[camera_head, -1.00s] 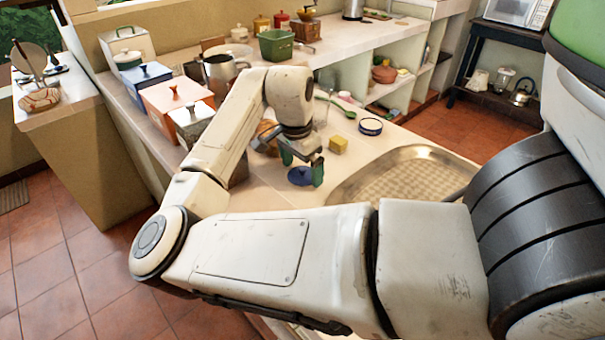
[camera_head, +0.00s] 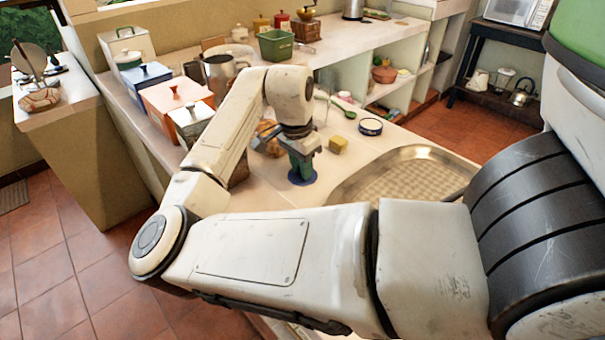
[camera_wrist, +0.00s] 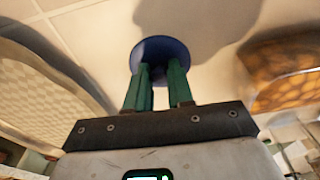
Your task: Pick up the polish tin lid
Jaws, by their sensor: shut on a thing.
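In the wrist view the lid (camera_wrist: 160,46) shows as a blue disc at the fingertips. My gripper (camera_head: 301,174) points down with its green fingers close together over the lid's middle. In the wrist view my gripper (camera_wrist: 159,70) is shut on the lid's middle; the gripped part is mostly hidden by the fingers. The lid looks flat, and I cannot tell whether it touches the counter.
A yellow block (camera_head: 338,145) sits just right of my gripper. A round blue-rimmed tin (camera_head: 370,127) stands farther back. A patterned brown thing (camera_head: 268,137) and a white canister (camera_head: 192,123) stand left.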

